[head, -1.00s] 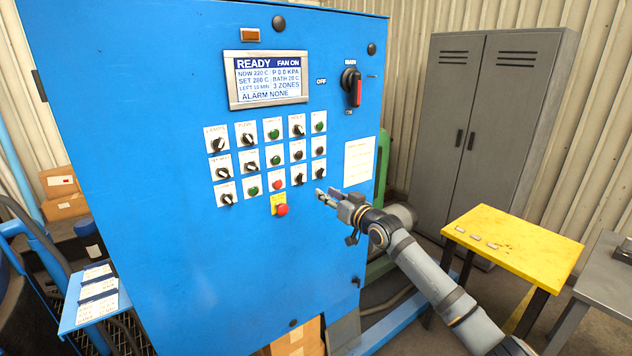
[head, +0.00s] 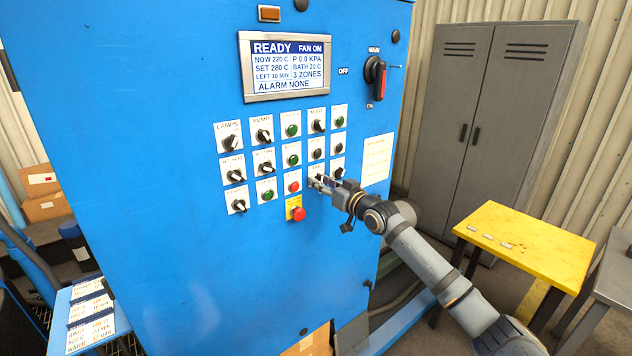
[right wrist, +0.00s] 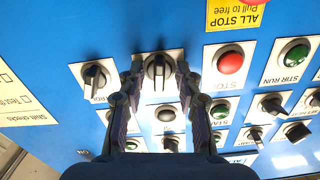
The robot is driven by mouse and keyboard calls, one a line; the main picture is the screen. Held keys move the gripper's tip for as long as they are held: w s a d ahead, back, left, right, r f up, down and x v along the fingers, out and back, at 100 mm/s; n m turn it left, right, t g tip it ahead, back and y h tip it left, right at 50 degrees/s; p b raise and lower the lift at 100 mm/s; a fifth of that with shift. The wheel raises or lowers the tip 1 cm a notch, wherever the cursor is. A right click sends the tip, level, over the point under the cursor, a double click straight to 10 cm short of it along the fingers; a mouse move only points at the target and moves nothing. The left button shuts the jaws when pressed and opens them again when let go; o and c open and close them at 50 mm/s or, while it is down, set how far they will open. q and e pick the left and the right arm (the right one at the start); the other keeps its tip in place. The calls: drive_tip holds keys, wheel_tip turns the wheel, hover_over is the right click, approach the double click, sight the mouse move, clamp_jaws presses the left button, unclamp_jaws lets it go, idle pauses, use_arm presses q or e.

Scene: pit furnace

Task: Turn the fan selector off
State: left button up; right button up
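The blue control panel (head: 190,260) has a screen (head: 287,66) that reads READY and FAN ON. My right gripper (head: 318,182) is at the bottom row of controls, just right of a red button (head: 293,187). In the right wrist view, which shows the panel upside down, my right gripper (right wrist: 158,75) is open. Its fingers stand on either side of a black selector knob (right wrist: 158,68) on a white plate. I cannot tell whether they touch it. The knob's label is not readable, so I cannot confirm it is the fan selector. My left gripper is not in view.
A second black selector (right wrist: 95,77) sits close beside the fingers. A red mushroom stop button (head: 298,214) on a yellow plate is just below. The main switch (head: 376,78) is at upper right. A yellow table (head: 530,240) and grey cabinet (head: 480,110) stand to the right.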

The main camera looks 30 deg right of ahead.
drive_tip(key=shift+s+d+r, duration=0.2)
drive_tip(key=shift+s+r, duration=0.1)
drive_tip(key=shift+s, duration=0.45)
drive_tip(key=c, duration=0.4)
drive_tip(key=shift+w, duration=0.15)
drive_tip(key=shift+c, duration=1.3)
drive_tip(key=shift+a+f, duration=0.1)
clamp_jaws()
drive_tip(key=shift+b, duration=0.3)
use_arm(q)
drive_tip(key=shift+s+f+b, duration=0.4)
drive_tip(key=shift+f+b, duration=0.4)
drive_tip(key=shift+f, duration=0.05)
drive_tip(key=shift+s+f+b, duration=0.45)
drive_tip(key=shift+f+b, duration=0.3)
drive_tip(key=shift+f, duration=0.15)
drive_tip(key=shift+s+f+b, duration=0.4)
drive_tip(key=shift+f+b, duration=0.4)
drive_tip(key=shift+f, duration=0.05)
use_arm(e)
drive_tip(key=shift+a+n, duration=0.15)
drive_tip(key=shift+n, duration=3.75)
